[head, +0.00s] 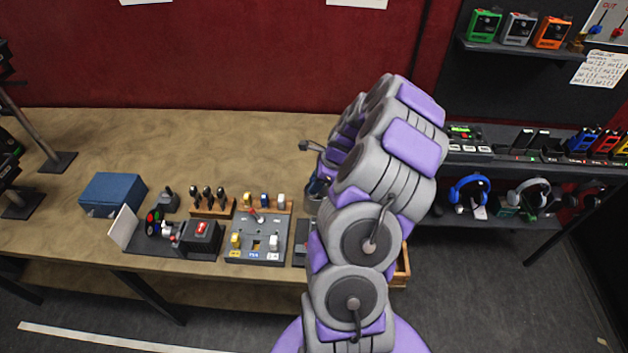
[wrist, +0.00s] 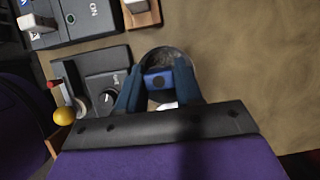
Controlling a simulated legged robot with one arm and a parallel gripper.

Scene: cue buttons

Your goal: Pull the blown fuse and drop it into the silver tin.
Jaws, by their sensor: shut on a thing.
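My gripper (wrist: 160,82) is shut on a blue fuse (wrist: 158,79), held between its two dark blue fingers. The silver tin (wrist: 163,55) is round, and its rim shows just beyond the fingertips. The fuse appears over the tin's mouth; its height above the bottom is unclear. In the head view my gripper (head: 318,186) is at the tin (head: 311,206), largely hidden by my arm. The fuse panel (head: 270,228) is left of the tin, with yellow and white fuses seated and a dark gap between them.
A wooden rack with yellow, blue and white fuses (head: 265,200) stands behind the panel. A dark box with a knob (wrist: 104,82) is beside the tin. A red-button box (head: 202,236) and blue box (head: 113,193) are further left. The back of the bench is clear.

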